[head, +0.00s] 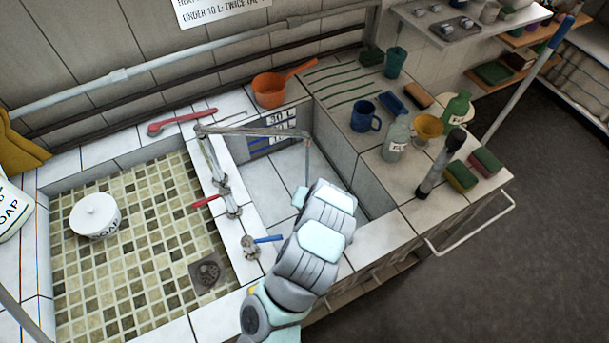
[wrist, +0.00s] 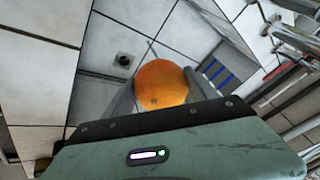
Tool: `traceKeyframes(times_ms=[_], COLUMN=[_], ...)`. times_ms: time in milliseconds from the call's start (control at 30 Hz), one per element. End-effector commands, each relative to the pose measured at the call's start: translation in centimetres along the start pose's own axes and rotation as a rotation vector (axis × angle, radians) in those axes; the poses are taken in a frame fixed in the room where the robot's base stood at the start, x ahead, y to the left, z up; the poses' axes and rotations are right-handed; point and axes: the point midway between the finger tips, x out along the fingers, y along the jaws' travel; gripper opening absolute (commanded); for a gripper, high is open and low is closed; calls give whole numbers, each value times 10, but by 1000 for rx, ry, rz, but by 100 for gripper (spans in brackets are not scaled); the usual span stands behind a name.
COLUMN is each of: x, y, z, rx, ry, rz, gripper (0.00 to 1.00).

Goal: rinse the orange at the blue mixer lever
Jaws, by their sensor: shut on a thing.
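An orange (wrist: 162,78) sits between the two grey fingers of my gripper (wrist: 160,92) in the wrist view. My gripper is shut on it, over the pale tiled right basin. In the head view my arm reaches over this basin (head: 262,182) from the front and hides the orange and the fingers. The blue mixer lever (head: 268,239) is on the divider's tap, just left of my arm. A red lever (head: 206,201) is farther back on the divider. The swivel spout (head: 255,132) reaches over the right basin, its thin end pipe dropping behind my wrist. No water is visible.
An orange saucepan (head: 270,90) and a red wrench-like tool (head: 182,121) lie on the back ledge. A blue mug (head: 365,117), bottles and sponges crowd the right counter. Pipework (wrist: 290,50) is close at right in the wrist view.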

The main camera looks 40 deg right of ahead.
Motion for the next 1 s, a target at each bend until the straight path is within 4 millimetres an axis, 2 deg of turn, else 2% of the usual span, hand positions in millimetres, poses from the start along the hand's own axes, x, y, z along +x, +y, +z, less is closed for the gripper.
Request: traceKeyframes(times_ms=[200,633,1000], x=[-4,-46,-59], y=[0,8,13], z=[0,12,13], rx=[0,0,1], ry=[1,0,10], rz=[0,1,6], gripper=[17,17,17])
